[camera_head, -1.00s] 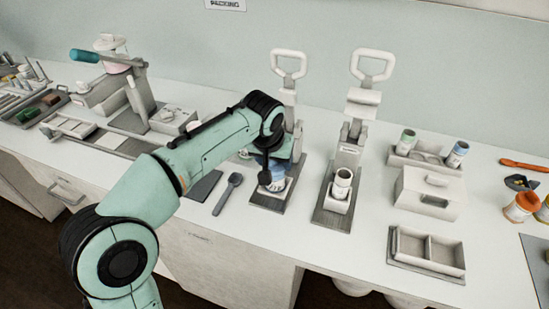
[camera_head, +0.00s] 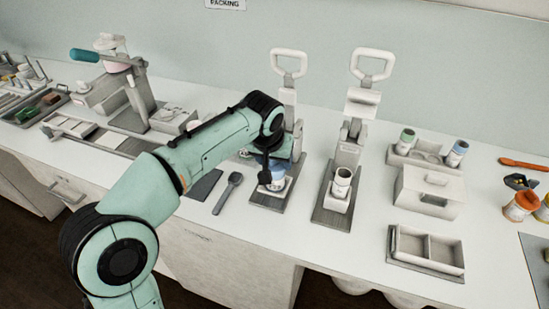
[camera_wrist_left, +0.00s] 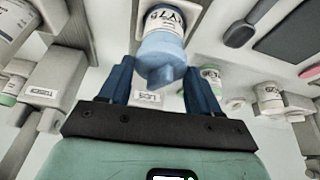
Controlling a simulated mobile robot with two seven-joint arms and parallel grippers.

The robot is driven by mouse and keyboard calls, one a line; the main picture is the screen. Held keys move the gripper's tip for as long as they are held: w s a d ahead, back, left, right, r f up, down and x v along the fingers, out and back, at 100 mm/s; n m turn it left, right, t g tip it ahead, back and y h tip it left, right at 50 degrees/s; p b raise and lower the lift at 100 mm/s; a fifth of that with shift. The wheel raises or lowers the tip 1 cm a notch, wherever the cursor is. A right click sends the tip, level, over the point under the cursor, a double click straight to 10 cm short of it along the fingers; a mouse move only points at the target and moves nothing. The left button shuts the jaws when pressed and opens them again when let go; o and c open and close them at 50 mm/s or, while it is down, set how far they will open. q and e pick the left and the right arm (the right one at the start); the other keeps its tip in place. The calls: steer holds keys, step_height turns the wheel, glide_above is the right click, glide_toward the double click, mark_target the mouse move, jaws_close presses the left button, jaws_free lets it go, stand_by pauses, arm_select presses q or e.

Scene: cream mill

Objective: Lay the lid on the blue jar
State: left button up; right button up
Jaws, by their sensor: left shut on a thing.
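The blue jar (camera_head: 277,184) stands on the base plate of the left hand press and is partly hidden by my gripper. In the left wrist view, its white printed label (camera_wrist_left: 165,16) shows at the top. My left gripper (camera_head: 266,178) comes down over the jar. In the left wrist view, my left gripper (camera_wrist_left: 160,84) has its dark blue fingers on both sides of a light blue lid (camera_wrist_left: 161,58) with a rounded knob, and is shut on it. The lid lines up with the jar; I cannot tell whether they touch. My right gripper is not in view.
A second press (camera_head: 340,180) holding a white cup stands to the right. A dark spoon (camera_head: 228,193) lies to the left. A two-part tray (camera_head: 427,250), a white box (camera_head: 429,190) and a rack with two jars (camera_head: 425,157) are farther right.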

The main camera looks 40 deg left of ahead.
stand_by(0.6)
arm_select(q)
steer(key=shift+f, duration=0.1)
steer(key=o, duration=1.2)
steer(key=shift+r+p, duration=1.25)
steer(key=shift+r, duration=0.05)
steer(key=shift+r+p, duration=1.95)
steer(key=shift+r, duration=0.3)
